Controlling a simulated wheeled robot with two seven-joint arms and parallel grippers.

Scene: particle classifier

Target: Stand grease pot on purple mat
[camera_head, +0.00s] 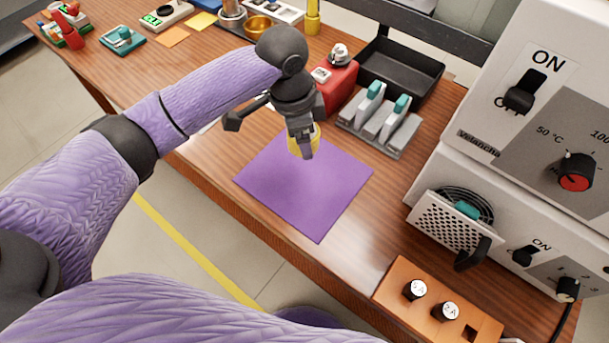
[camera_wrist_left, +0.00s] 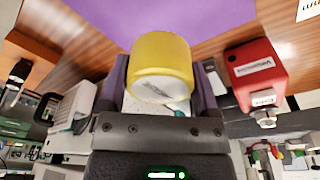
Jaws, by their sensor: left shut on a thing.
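The purple mat (camera_head: 305,195) lies flat on the wooden bench. It also shows at the top of the left wrist view (camera_wrist_left: 205,12). The grease pot is a yellow cylinder (camera_wrist_left: 162,58), seen between my fingers in the left wrist view. In the head view only a yellow sliver of the pot (camera_head: 318,136) shows behind my left gripper (camera_head: 303,143). My left gripper is shut on the pot, over the mat's far part. I cannot tell whether the pot's base touches the mat. My right gripper is not in view.
Beyond the mat stand a red block (camera_head: 336,84), a grey rack with teal-topped parts (camera_head: 380,125) and a black tray (camera_head: 400,72). A white machine (camera_head: 500,190) stands to the right. An orange block with knobs (camera_head: 435,300) is at the near right. The mat's near part is clear.

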